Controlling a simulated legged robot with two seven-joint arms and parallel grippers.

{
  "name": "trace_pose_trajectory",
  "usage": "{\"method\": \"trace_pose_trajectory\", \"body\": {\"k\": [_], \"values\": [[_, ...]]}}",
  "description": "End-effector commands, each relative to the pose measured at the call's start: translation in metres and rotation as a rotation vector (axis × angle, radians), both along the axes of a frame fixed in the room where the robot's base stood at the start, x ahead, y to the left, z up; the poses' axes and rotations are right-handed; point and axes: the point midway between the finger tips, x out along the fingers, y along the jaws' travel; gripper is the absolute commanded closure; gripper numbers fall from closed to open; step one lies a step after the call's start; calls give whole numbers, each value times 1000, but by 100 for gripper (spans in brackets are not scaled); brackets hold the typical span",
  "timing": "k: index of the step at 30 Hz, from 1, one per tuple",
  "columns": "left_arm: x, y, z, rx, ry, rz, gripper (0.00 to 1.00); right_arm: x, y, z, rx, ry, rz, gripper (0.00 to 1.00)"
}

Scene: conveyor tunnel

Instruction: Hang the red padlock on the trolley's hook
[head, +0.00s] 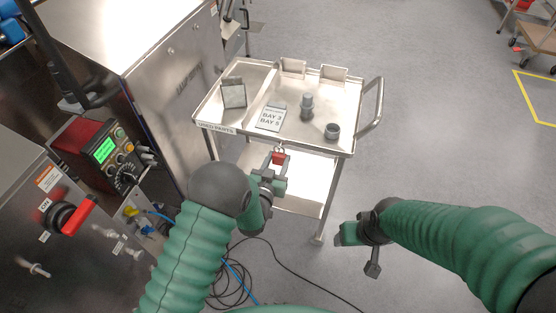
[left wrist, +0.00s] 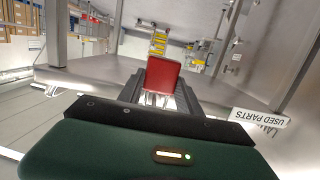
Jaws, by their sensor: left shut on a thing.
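The small red padlock (head: 279,158) is at the trolley's near edge in the head view. My left gripper (head: 277,167) is shut on it. In the left wrist view the padlock's red body (left wrist: 163,78) stands between the dark fingers (left wrist: 160,96). The trolley (head: 243,143) is a pale metal cart, and the padlock is just in front of and below its top tray's near rim. I cannot make out the hook or whether the shackle touches it. My right gripper (head: 350,236) hangs right of the trolley; its fingers are not clear.
On the tray are a bay sign (head: 270,118), a small stand (head: 233,93) and grey cylindrical parts (head: 307,106). A metal cabinet (head: 180,85) and a red instrument box (head: 88,147) are at left. Cables (head: 240,285) lie on the floor.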

Motion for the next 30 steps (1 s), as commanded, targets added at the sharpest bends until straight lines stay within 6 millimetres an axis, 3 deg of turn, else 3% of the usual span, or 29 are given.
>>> {"method": "trace_pose_trajectory", "body": {"k": [1,2,7,19,23,30], "values": [[0,0,0,0,0,0,100,0,0,0,0,0,0,33],[0,0,0,0,1,0,55,0,0,0,0,0,0,33],[0,0,0,0,1,0,34,0,0,0,0,0,0,33],[-9,3,1,1,4,0,34,0,0,2,0,0,0,33],[-36,12,6,2,5,0,34,0,0,5,0,0,0,33],[-103,34,15,3,6,0,34,0,0,9,0,0,0,33]]}}
